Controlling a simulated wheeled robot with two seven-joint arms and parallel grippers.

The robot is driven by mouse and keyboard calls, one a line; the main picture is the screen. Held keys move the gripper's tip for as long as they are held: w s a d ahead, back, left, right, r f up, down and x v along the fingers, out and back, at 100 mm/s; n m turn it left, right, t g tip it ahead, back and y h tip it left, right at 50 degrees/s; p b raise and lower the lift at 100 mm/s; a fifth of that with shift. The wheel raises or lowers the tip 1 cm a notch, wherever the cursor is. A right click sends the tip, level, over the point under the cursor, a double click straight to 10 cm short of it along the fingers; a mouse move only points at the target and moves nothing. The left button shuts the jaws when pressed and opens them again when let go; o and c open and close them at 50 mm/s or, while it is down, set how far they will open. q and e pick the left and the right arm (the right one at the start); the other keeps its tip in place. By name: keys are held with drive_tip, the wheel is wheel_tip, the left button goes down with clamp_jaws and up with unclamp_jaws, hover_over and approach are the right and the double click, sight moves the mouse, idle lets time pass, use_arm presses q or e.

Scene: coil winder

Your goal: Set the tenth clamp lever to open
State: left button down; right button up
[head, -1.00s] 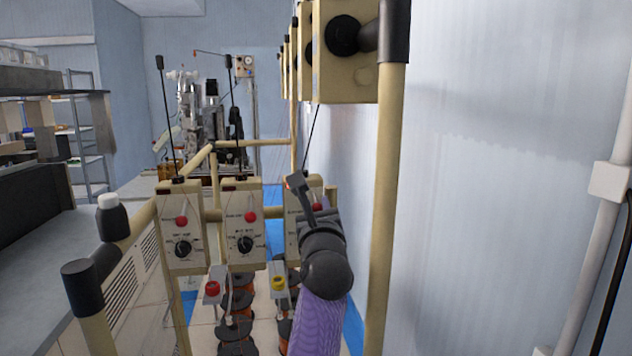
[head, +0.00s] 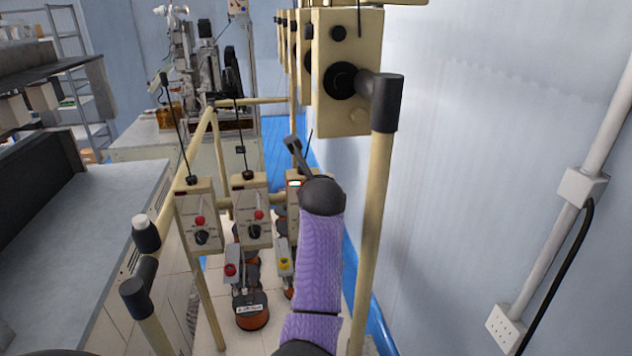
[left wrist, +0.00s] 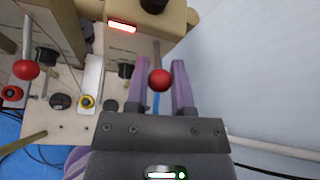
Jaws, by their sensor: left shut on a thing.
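In the left wrist view a red ball knob (left wrist: 160,82) on a thin rod sits between the two purple fingers of my left gripper (left wrist: 160,72), which is shut on it. I take this as the clamp lever; no number on it is legible. In the head view my left forearm reaches up to the third cream box (head: 294,186) at the right of the front row, and covers much of it; the fingertips and held knob are hidden there. My right gripper is not in view.
Two cream boxes (head: 200,235) (head: 250,200) hang left of my arm. A cream post (head: 372,220) and the wall (head: 450,200) are close on the right.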

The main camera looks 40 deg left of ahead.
use_arm(q)
drive_tip(key=shift+r, duration=0.15)
idle(0.3)
drive_tip(key=c, duration=0.5)
unclamp_jaws()
drive_tip(key=shift+w, duration=0.1)
drive_tip(key=b+v, duration=0.2)
drive_tip(key=v, duration=0.7)
drive_tip(key=shift+s+d+r+b, duration=0.2)
drive_tip(key=shift+s+r+b, duration=0.1)
drive_tip(key=shift+b, duration=0.1)
drive_tip(key=shift+f, duration=0.1)
